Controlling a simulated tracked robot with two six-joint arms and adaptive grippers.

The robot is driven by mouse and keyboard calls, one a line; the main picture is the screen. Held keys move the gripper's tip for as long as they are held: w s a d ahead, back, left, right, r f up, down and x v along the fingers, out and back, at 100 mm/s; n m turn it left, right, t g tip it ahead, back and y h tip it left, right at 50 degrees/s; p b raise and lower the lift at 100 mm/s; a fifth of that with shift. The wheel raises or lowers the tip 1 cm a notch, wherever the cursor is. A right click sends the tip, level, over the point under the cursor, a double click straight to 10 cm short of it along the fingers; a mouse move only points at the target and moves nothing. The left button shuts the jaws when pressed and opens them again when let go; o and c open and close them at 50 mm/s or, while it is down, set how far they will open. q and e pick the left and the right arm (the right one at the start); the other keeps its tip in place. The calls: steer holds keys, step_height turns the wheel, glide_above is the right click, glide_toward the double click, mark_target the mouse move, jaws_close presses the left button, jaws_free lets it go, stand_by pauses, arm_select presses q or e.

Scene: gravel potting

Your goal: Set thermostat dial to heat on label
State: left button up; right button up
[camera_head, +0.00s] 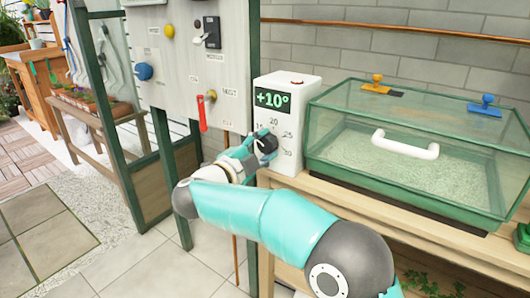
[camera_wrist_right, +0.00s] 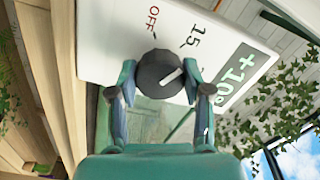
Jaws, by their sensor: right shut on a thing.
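The thermostat (camera_head: 296,108) is a white box with a green display reading +10° and a red button on top. Its dark round dial (camera_head: 267,144) is on the front face; it also shows in the right wrist view (camera_wrist_right: 157,73). My right gripper (camera_head: 259,146) is shut on the dial, with one finger on each side (camera_wrist_right: 162,82). The dial's white pointer line is past the 15 mark, on the side away from OFF, toward the right finger in the wrist view. In the head view 20, 25 and 30 show around the dial. No heat on label is readable. My left gripper is out of view.
A green-framed glass case (camera_head: 420,135) with a white handle stands right of the thermostat on a wooden bench (camera_head: 400,222). A pale control panel (camera_head: 180,62) with knobs, a switch and a red lever (camera_head: 203,114) stands to the left. Leaves show in the wrist view.

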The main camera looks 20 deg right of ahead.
steer(key=shift+f, duration=0.1)
stand_by(0.5)
steer(key=o, duration=1.2)
steer(key=shift+c, duration=0.2)
steer(key=shift+a, duration=0.1)
steer(key=v, duration=1.2)
steer(key=shift+f, duration=0.1)
